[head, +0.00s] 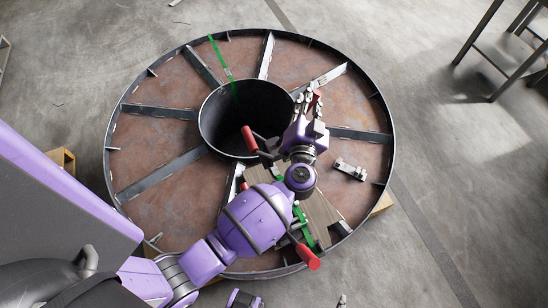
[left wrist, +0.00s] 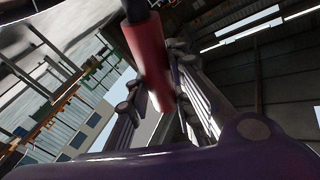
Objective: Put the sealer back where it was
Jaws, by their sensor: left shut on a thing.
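My left gripper (head: 309,98) reaches over the reel, to the right of its hub, and is shut on a red handle grip (head: 318,101). In the left wrist view the red grip (left wrist: 147,55) stands between the fingers, with a dark rod at its upper end. I take it as part of the sealer, whose body is largely hidden by my arm. Other red grips show left of my wrist (head: 249,139) and at the lower rim (head: 307,257); I cannot tell which belong together. A purple piece at the bottom edge looks like my right arm; its gripper is not clear.
The round steel reel (head: 150,206) has radial ribs and a dark open hub (head: 222,126). A small grey metal tool (head: 350,170) lies on it. A green strap (head: 219,58) crosses the top; a wooden board (head: 322,216) lies at lower right. A metal stand (head: 490,55) is at upper right.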

